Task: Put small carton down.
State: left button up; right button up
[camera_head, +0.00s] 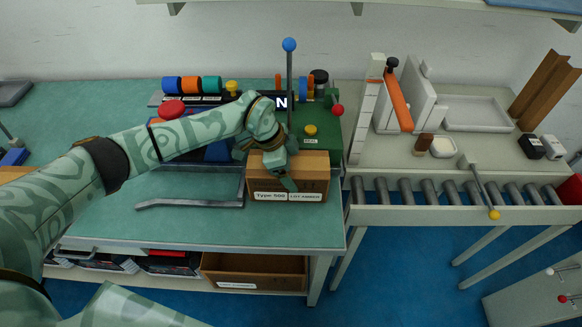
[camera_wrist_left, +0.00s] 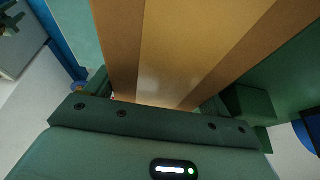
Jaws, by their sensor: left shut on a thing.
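In the left wrist view the carton (camera_wrist_left: 165,60) fills the middle, between the fingers. I cannot tell whether its underside touches the bench. My right gripper is not in view.
A green machine (camera_head: 332,130) with a blue-knobbed post (camera_head: 289,70) stands close behind the carton. A roller conveyor (camera_head: 430,190) is to the right. An open brown box (camera_head: 255,270) sits below the bench.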

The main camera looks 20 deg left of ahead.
pick_arm(q)
jog(key=shift+r, duration=0.1)
jog(key=o, duration=1.3)
jog(key=p+v, duration=0.3)
jog(key=v, duration=0.9)
jog(key=shift+s, duration=0.1)
